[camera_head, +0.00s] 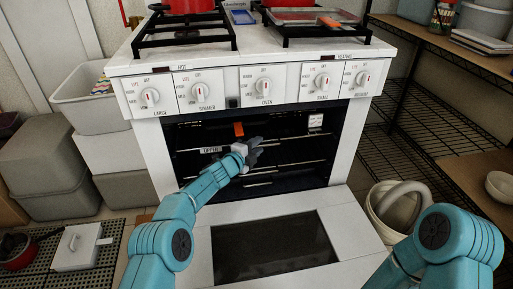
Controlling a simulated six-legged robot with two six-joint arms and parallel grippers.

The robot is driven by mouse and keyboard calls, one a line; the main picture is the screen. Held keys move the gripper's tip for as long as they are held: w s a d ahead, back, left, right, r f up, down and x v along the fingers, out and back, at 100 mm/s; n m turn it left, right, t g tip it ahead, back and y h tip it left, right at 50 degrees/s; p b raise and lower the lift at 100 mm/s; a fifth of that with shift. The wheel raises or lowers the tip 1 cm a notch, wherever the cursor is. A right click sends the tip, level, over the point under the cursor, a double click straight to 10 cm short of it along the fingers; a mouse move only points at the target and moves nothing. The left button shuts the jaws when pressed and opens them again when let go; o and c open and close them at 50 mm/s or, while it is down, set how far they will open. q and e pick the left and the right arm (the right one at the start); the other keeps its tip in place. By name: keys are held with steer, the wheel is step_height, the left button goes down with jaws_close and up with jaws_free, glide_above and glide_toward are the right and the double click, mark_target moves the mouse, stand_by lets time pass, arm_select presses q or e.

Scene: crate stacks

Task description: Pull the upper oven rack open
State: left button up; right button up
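The white oven (352,140) stands ahead with its door (330,215) folded down flat toward me. Its dark cavity holds thin wire racks. A small label reading "UPPER" (210,150) sits at the left front of the upper rack (290,137). My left gripper (254,151) reaches into the oven opening, near the middle of the upper rack's front. The gripper is small and dark there, so I cannot tell whether its fingers are apart or touch the rack. My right arm shows at lower right, and its gripper is out of view.
Control knobs (264,86) line the panel above the opening. Red pots (188,6) stand on the stove grates. A wire shelf (420,140) is at right, with a white bucket (378,212) below. Grey bins (45,165) stack at left. An orange tag (239,129) hangs inside the oven.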

arm_select(q)
jaws_close()
steer(key=shift+f, duration=0.15)
